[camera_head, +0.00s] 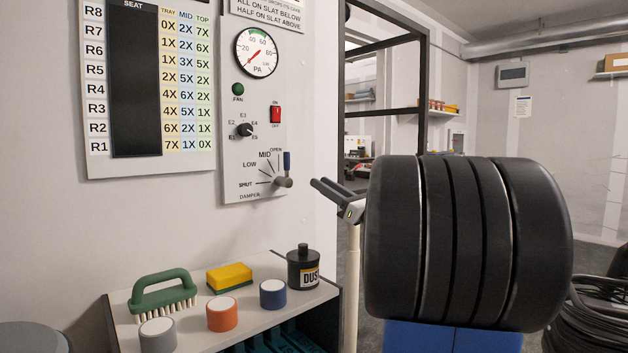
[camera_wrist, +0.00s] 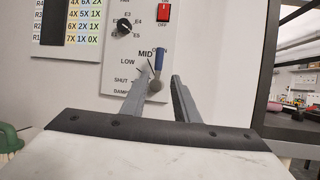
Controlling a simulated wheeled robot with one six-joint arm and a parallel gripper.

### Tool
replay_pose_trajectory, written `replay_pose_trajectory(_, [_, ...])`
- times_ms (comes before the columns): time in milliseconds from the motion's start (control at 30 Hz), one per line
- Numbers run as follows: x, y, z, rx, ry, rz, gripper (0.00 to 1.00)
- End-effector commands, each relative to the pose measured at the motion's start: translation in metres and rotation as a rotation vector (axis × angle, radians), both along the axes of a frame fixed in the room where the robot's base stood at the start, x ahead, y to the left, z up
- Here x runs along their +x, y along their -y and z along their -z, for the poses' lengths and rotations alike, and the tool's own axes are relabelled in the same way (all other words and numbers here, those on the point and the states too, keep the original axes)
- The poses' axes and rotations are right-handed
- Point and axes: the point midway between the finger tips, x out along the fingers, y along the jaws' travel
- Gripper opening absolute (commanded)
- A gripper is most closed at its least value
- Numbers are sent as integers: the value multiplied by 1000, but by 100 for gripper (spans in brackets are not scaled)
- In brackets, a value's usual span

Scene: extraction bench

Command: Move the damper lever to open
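The damper lever (camera_head: 287,161) is on the grey wall panel, with a blue grip and a grey pivot knob. It points almost straight up, beside the OPEN label at the right end of the SHUT, LOW, MID, OPEN scale. In the wrist view the lever (camera_wrist: 159,60) shows between my finger tips in the picture. My gripper (camera_head: 318,182) is open and empty, just right of the lever in the head view, and looks apart from it. In the wrist view my gripper (camera_wrist: 161,74) has both fingers spread; the left finger covers part of the scale.
Above the lever are a rotary knob (camera_head: 245,130), a red switch (camera_head: 275,114), a green lamp (camera_head: 238,89) and a PA gauge (camera_head: 256,53). Below, a shelf (camera_head: 190,338) holds a green brush (camera_head: 163,289), a sponge (camera_head: 229,276), a black bottle (camera_head: 303,268) and round pots.

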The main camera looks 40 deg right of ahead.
Motion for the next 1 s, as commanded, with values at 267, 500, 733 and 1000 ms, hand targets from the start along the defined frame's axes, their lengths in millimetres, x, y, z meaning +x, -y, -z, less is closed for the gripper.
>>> replay_pose_trajectory(267, [-14, 3, 6, 0, 0, 0, 28])
replay_pose_trajectory(500, [-14, 3, 6, 0, 0, 0, 28])
replay_pose_trajectory(733, [-14, 3, 6, 0, 1, 0, 28])
replay_pose_trajectory(1000, [-14, 3, 6, 0, 1, 0, 28])
